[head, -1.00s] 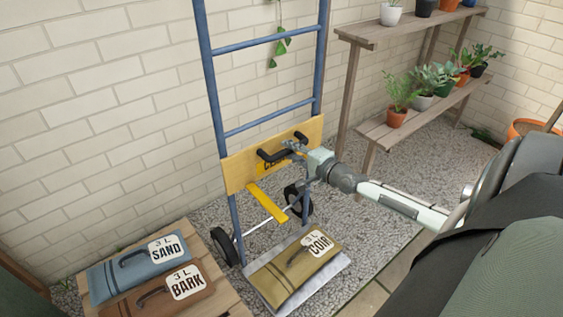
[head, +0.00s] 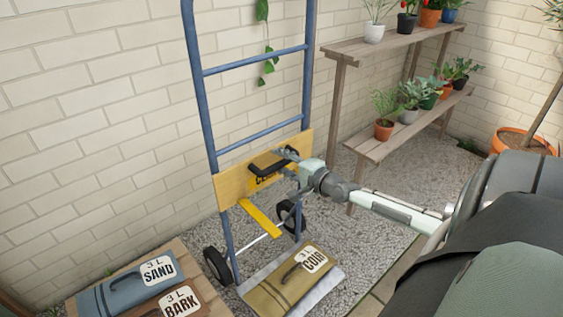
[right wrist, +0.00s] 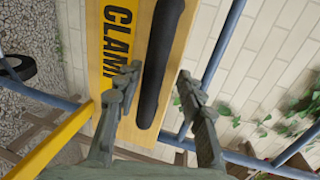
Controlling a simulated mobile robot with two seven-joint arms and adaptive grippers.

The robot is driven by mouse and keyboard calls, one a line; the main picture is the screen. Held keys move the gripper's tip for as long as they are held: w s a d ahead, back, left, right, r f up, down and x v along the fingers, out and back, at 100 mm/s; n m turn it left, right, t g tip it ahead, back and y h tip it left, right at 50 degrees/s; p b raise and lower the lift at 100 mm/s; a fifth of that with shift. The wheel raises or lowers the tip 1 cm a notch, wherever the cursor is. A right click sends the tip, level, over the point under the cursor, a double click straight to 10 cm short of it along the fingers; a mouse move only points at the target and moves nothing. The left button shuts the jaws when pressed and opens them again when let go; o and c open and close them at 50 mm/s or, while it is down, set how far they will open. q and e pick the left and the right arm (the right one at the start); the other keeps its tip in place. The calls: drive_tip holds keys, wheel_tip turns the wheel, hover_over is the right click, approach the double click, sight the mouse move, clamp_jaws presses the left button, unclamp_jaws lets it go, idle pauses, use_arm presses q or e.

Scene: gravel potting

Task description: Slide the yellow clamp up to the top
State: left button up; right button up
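The yellow clamp (head: 228,187) is a board across the two blue uprights of a hand truck, below the lower visible rung. It has a black bar handle (head: 268,163), a dark-lettered label and a yellow strip (head: 260,218) slanting down. In the right wrist view the clamp board (right wrist: 181,88) lies behind the handle (right wrist: 160,70). My right gripper (head: 287,158) is at the handle's right part. Its fingers (right wrist: 158,85) are apart, one on each side of the handle, with a gap visible on the left side. My left gripper is not in view.
The blue hand truck (head: 197,100) stands by the brick wall, with a coir bag (head: 280,290) on its toe plate. Sand (head: 120,297) and bark bags lie on a wooden surface at lower left. A plant shelf (head: 350,60) stands right. A vine hangs behind the truck.

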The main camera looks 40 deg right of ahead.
drive_tip(key=shift+s+f, duration=0.15)
drive_tip(key=s+r, duration=0.2)
drive_tip(key=s, duration=0.9)
drive_tip(key=shift+s+a+r, duration=0.2)
drive_tip(key=shift+a+r, duration=0.1)
drive_tip(key=shift+a, duration=0.05)
